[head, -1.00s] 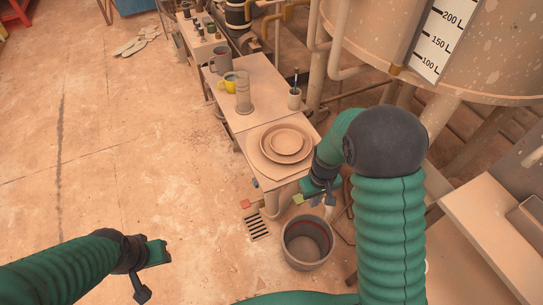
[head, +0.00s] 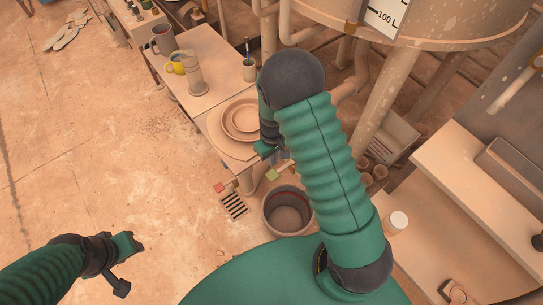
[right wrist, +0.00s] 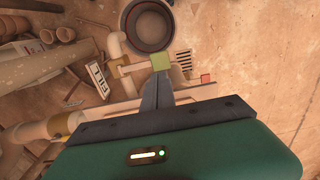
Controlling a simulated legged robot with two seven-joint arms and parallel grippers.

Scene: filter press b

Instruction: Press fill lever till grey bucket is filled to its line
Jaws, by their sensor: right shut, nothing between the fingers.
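The grey bucket (head: 288,212) stands upright on the floor, with a dark red line around its inner wall. It also shows in the right wrist view (right wrist: 168,41). I see no clear liquid surface in it. A green-ended lever (right wrist: 160,61) is beside the bucket, close to a white "FILL" sign (right wrist: 97,76); its green end also shows in the head view (head: 272,175). My right gripper (right wrist: 158,80) is shut and empty, its tips at the green end's near edge; contact cannot be told. My left gripper (head: 138,244) is over open floor, its jaws unclear.
A red-ended piece (right wrist: 205,78) and a floor drain (head: 234,206) are near the bucket. Pipes and a large tank (head: 440,28) are at the right. The left floor is open.

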